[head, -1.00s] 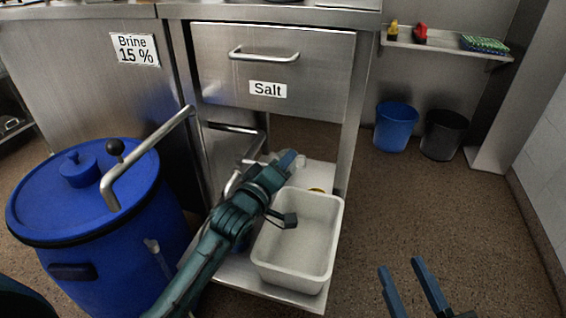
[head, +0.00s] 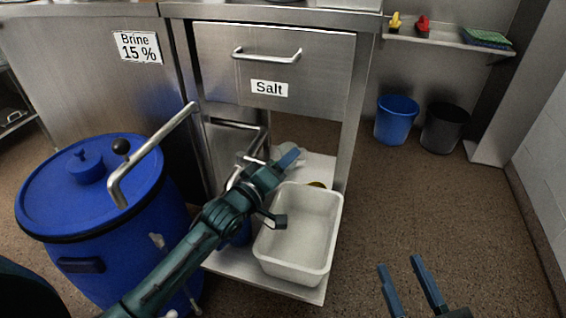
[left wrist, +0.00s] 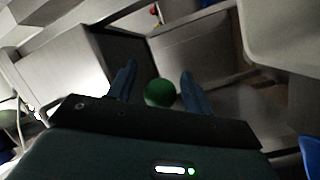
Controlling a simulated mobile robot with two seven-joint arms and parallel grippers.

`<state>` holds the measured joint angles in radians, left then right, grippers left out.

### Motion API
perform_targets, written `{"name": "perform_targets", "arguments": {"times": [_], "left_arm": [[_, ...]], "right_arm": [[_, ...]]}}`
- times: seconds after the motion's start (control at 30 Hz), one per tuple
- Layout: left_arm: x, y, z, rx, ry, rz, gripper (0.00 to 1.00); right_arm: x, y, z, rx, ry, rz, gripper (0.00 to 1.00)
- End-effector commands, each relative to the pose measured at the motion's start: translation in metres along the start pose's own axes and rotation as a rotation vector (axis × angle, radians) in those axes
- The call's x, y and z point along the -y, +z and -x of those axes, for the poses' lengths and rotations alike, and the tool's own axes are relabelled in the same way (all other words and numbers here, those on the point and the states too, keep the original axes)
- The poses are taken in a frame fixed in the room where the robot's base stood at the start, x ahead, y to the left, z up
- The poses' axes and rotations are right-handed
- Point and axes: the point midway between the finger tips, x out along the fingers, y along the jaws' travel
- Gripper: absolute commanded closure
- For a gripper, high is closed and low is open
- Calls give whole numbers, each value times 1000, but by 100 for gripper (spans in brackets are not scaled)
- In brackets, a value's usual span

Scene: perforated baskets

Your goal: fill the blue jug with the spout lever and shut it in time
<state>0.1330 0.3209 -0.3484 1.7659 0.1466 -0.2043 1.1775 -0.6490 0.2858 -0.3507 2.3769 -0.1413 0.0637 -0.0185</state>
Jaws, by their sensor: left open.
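My left gripper (head: 290,157) is open beside the bent metal pipe under the Salt drawer, and it also shows in the left wrist view (left wrist: 158,72). There a green ball (left wrist: 160,93) shows between its two spread blue fingers; I cannot tell whether they touch it or whether it is the lever's knob. The metal spout pipe (head: 262,143) is partly hidden by my left arm. A blue thing (head: 241,236), perhaps the jug, shows only in part behind that arm on the low shelf. Its level cannot be seen. My right gripper (head: 400,262) is open and empty at the lower right.
A blue barrel (head: 60,215) with a bent metal pipe (head: 150,145) and black knob stands at left. A white tub (head: 325,265) sits on the low shelf beside my left arm. Blue (head: 396,122) and black (head: 443,130) bins stand at the back. The floor at right is clear.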

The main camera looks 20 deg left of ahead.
Motion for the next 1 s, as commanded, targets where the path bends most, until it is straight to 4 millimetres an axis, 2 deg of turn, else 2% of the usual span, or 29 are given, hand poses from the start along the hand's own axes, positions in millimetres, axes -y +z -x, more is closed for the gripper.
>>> {"name": "perform_targets", "arguments": {"times": [0.2,0.33,0.47,0.7,0.83,1.0], "left_arm": [[0,0,2,1,-1,0,50],[0,0,15,2,-3,1,50],[-1,-1,39,3,-5,0,50],[-1,0,92,3,-5,1,50],[-1,0,112,3,-4,-1,50],[0,0,128,1,-1,0,50]], "right_arm": [[0,-2,0,-2,0,-1,64],[0,-7,-1,-3,-1,9,64],[-1,-11,-2,-1,-1,30,64],[-2,-3,5,47,4,58,64],[-6,0,5,94,18,48,64],[-8,2,4,124,22,38,64]]}}
